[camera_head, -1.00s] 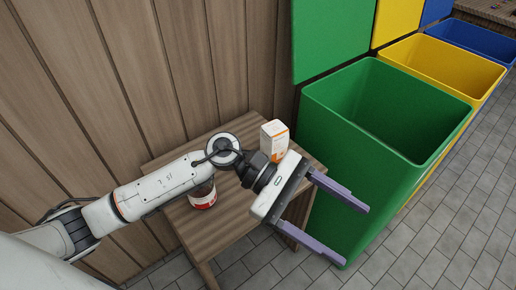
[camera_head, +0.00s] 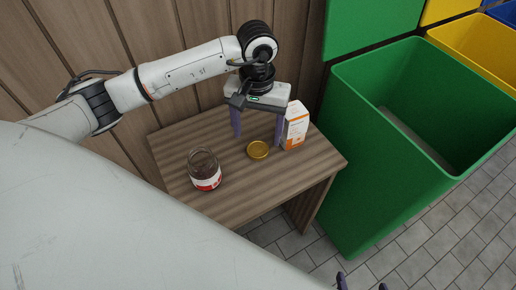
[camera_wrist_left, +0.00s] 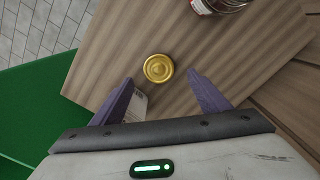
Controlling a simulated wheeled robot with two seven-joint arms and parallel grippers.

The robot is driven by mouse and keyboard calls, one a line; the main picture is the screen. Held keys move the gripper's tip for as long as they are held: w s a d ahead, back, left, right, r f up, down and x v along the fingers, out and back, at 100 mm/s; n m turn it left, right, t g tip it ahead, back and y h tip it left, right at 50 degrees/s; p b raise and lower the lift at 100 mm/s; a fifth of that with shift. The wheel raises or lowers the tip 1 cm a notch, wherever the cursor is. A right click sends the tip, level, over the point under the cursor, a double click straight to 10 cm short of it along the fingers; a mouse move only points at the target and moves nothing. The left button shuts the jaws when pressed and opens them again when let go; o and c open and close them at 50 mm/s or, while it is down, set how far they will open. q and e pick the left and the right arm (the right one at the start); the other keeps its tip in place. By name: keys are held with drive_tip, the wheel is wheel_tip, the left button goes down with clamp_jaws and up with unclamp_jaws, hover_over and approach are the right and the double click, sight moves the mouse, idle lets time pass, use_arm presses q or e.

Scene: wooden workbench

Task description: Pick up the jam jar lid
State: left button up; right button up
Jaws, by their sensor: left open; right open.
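The golden jam jar lid (camera_head: 258,149) lies flat on the small wooden table, between the glass jar and the white-orange box. It also shows in the left wrist view (camera_wrist_left: 158,68), just beyond and between the fingertips. My left gripper (camera_head: 258,139) is open and points down above the table, close behind the lid. In the left wrist view my left gripper (camera_wrist_left: 160,78) has nothing between its fingers. The jam jar (camera_head: 204,170) stands open-topped to the left of the lid, with a red and white label. My right gripper (camera_head: 361,284) shows only its fingertips at the bottom edge, open.
The white-orange box (camera_head: 296,124) stands right beside my left gripper's right finger; part of it shows in the wrist view (camera_wrist_left: 137,106). A green bin (camera_head: 352,170) stands right of the table. A plank wall (camera_head: 150,40) rises behind. The front tabletop is bare.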

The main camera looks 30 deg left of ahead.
sight(258, 149)
use_arm(q)
wheel_tip(258, 149, down, 5)
drive_tip(key=shift+s+d+r, duration=0.1)
drive_tip(key=shift+r, duration=0.05)
drive_tip(key=c, duration=1.2)
